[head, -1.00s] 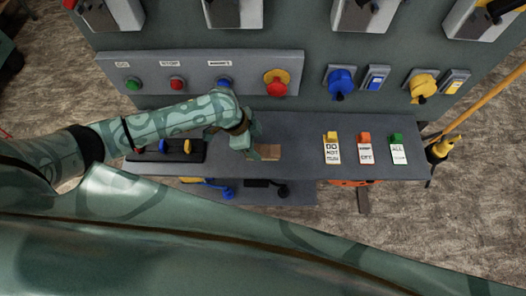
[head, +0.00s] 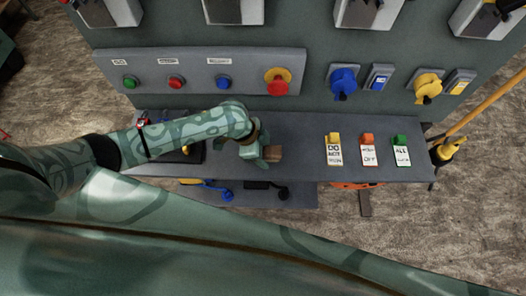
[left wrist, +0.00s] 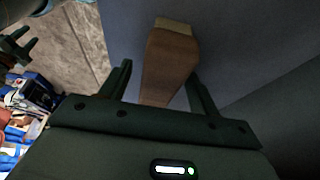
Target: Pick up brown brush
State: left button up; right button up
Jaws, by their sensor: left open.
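The brown brush (head: 272,153) lies on the grey shelf below the control panel, partly covered by my left gripper in the head view. In the left wrist view, the brush (left wrist: 170,62) is a brown block with a paler far end, and its near end runs in between the fingers. My left gripper (left wrist: 160,85) is open, with one finger on each side of the brush. A gap shows between the brush and the left finger; the right finger is close to it. My left gripper (head: 258,160) also shows in the head view. My right gripper is not in view.
A dark tray (head: 190,152) with padlock-like items lies left, under my arm. A panel with several buttons (head: 176,82) rises behind. A lower shelf (head: 300,195) holds blue and black items.

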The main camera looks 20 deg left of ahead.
aim_at(269, 152)
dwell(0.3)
pick_arm(q)
jog(key=c, duration=1.1)
jog(key=shift+r, duration=0.15)
jog(key=r, duration=0.1)
jog(key=r+p, duration=0.1)
jog(key=r, duration=0.1)
jog(key=r+p, duration=0.1)
jog(key=shift+s+d+r, duration=0.2)
jog(key=shift+s+r, duration=0.05)
jog(key=shift+r, duration=0.1)
jog(key=s+d+r+p, duration=0.2)
jog(key=s, duration=0.2)
jog(key=s+d+r+p, duration=0.1)
jog(key=s+d+r, duration=0.1)
jog(key=s+r, duration=0.1)
jog(key=s+d+r+p, duration=0.2)
jog(key=s+r, duration=0.1)
jog(key=s, duration=0.2)
jog(key=shift+r+p, duration=0.2)
jog(key=shift+p, duration=0.15)
